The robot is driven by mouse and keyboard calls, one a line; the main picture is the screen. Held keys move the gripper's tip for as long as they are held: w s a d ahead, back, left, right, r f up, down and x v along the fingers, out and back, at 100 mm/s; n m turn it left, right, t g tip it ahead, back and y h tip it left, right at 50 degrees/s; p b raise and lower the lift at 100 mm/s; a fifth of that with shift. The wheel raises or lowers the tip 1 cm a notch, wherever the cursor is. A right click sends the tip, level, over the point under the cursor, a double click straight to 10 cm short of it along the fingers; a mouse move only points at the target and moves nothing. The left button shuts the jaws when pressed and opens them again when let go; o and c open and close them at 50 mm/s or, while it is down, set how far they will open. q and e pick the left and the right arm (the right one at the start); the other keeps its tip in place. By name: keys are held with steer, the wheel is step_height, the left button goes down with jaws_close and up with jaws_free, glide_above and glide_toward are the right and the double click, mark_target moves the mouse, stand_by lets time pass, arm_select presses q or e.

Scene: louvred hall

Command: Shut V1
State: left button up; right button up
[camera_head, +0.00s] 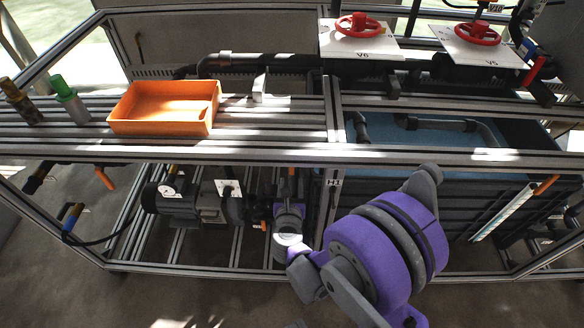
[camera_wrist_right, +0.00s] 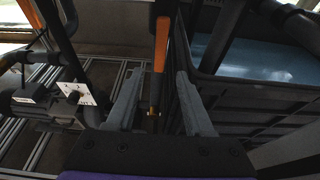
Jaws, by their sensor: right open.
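An orange lever handle (camera_wrist_right: 161,45) stands upright between the fingers of my right gripper (camera_wrist_right: 160,78) in the right wrist view. The fingers are open on either side of it, with a visible gap. A dark stem with a brass-coloured part (camera_wrist_right: 153,118) shows below the handle. In the head view my right gripper (camera_head: 289,192) reaches under the bench beside the pump, and a little of the orange handle (camera_head: 292,171) shows there. No V1 label is legible, so I cannot confirm which valve this is. My left gripper is not in view.
A grey pump motor (camera_head: 175,202) is left of my right gripper. A dark-walled blue tank (camera_wrist_right: 244,95) is close on its right. The bench rail (camera_head: 230,153) runs above. An orange tray (camera_head: 165,127) and red handwheels (camera_head: 357,25) labelled V6 and V5 (camera_head: 478,33) are on top.

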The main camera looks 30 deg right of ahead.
mark_target(292, 170)
steer(key=shift+b+x, duration=0.55)
steer(key=shift+x, duration=3.8)
jaws_close()
